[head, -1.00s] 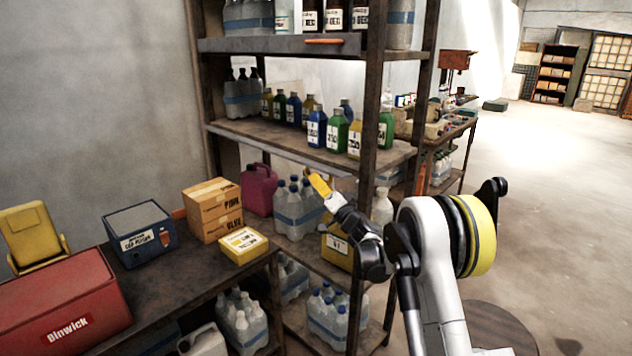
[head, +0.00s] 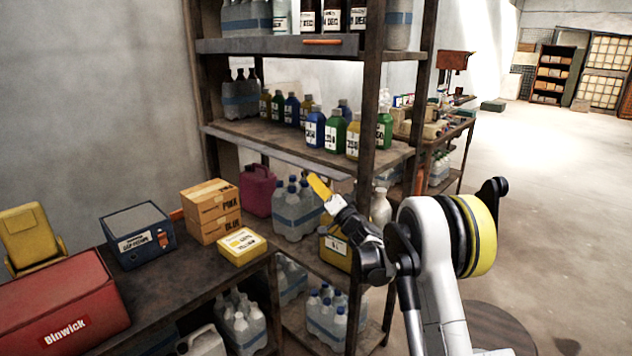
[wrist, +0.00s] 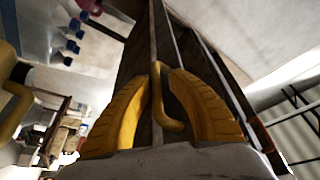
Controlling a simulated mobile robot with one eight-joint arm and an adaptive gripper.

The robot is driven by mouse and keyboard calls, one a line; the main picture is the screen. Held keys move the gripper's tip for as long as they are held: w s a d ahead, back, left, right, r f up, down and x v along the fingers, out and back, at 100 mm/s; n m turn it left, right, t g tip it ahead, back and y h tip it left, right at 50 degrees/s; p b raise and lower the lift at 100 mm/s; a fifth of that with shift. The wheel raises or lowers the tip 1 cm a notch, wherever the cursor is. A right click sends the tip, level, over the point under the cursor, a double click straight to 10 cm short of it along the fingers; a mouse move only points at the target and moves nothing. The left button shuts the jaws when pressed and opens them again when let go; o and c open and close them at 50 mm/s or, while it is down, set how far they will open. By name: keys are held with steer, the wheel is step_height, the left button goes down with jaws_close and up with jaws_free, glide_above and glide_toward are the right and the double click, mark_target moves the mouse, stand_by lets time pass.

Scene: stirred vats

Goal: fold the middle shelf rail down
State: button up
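The middle shelf (head: 385,158) holds several bottles. A grey rail (head: 262,149) runs along its front edge, low against the board, leaving the bottles' bases in sight. My gripper (head: 314,180) is at the right part of this rail, just below the shelf edge. In the wrist view, the two yellow fingers of my gripper (wrist: 162,72) curve together on either side of a thin, bent, ochre handle (wrist: 157,100). Their tips appear closed on it. In the head view the fingers hide the handle.
The upper shelf has a grey rail with an orange handle (head: 323,42). Wrapped bottles (head: 296,212) and a yellow canister (head: 334,250) stand on the shelf below my gripper. A bench with boxes (head: 211,212) is at the left. Open floor (head: 560,200) lies to the right.

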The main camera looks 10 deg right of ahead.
steer(key=v, duration=1.1)
steer(key=shift+s, duration=0.15)
steer(key=shift+d, duration=0.15)
